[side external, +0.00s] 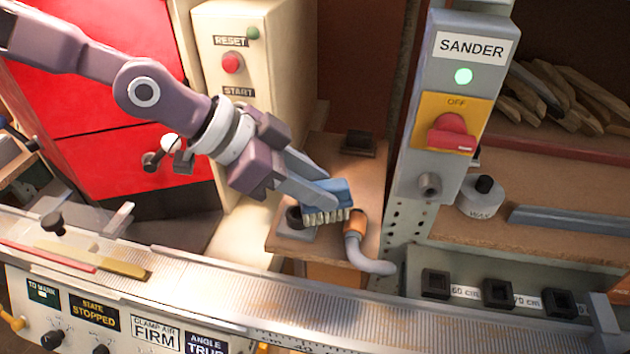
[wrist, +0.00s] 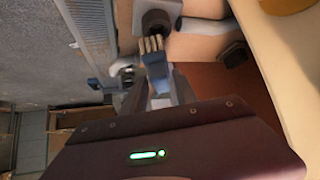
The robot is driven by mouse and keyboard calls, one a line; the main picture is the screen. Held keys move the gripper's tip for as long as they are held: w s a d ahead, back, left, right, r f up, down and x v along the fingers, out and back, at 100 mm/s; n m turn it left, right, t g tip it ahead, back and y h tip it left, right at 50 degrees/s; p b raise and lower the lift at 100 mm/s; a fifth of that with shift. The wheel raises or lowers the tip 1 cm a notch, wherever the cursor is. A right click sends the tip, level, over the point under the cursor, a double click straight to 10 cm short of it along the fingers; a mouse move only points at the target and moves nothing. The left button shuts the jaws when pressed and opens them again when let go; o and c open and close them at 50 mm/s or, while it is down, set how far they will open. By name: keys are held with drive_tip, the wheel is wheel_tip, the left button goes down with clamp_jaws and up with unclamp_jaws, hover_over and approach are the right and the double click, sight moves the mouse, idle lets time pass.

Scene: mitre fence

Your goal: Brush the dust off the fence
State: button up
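The brush (side external: 328,195) has a blue back and pale bristles pointing down. My gripper (side external: 318,192) has its fingers closed on the brush's blue back, over the small wooden shelf. The brush (wrist: 155,62) also shows between the fingers in the wrist view, bristles outward. I cannot tell whether the bristles touch the shelf or the small grey block beneath. The fence appears to be the long pale ribbed rail (side external: 215,291) across the front; brown dust (side external: 290,312) lies on its middle and right parts. The brush is behind the rail and apart from it.
A grey hose with an orange collar (side external: 355,222) stands just right of the brush. The grey SANDER post (side external: 408,180) rises beyond it. A cream RESET/START box (side external: 270,110) stands behind my gripper. A yellow strip (side external: 110,264) lies on the rail's left part.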

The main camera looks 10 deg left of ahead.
clamp_jaws()
drive_tip(key=shift+r, duration=3.55)
